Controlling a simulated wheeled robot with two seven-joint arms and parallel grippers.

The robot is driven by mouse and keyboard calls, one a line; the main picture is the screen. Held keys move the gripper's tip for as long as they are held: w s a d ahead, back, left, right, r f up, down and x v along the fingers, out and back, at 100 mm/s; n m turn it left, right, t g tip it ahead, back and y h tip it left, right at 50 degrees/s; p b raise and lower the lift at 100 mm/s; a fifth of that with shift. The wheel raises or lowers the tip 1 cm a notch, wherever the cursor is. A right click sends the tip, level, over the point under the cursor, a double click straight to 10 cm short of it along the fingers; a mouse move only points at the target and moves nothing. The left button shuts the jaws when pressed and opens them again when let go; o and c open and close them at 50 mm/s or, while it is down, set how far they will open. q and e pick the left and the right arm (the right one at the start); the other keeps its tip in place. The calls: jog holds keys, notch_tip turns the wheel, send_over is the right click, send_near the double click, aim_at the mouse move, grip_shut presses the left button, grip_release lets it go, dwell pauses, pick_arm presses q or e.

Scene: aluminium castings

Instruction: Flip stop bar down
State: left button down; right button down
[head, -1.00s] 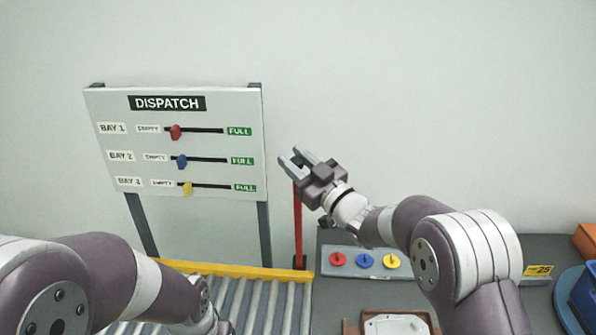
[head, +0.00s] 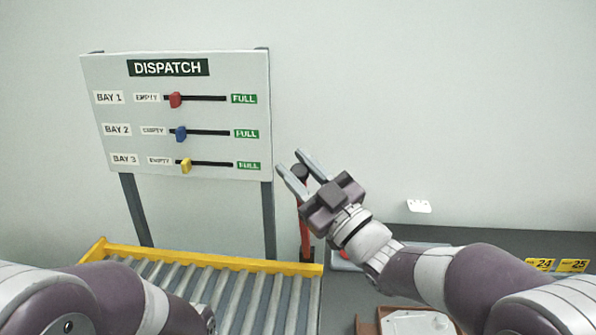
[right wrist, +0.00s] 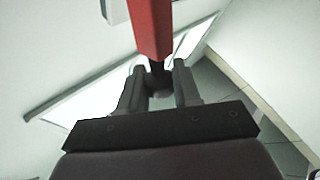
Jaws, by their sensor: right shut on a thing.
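The stop bar (head: 305,236) is a red bar standing upright at the right end of the yellow conveyor rail, with a dark knob (head: 299,172) on top. My right gripper (head: 292,162) is shut on the knob, one finger on each side of it, and hides part of the bar. In the right wrist view the red bar (right wrist: 150,28) runs from the top edge to the dark knob between the fingertips (right wrist: 158,80). My left arm crosses the lower left of the head view, and its gripper is not visible.
The roller conveyor (head: 235,300) with its yellow rail (head: 205,257) lies below the dispatch board (head: 185,115). The board's sliders are all near EMPTY. A dark table (head: 500,245) with a brown tray (head: 367,325) lies to the right. The wall above the gripper is clear.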

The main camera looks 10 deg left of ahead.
jog(key=shift+r, duration=0.35)
jog(key=c, duration=0.9)
grip_release()
jog(key=shift+d, duration=0.1)
jog(key=shift+o, duration=0.2)
jog(key=shift+s+d, duration=0.1)
jog(key=shift+s, duration=0.2)
jog(key=shift+w+f, duration=0.1)
jog(key=shift+f, duration=0.05)
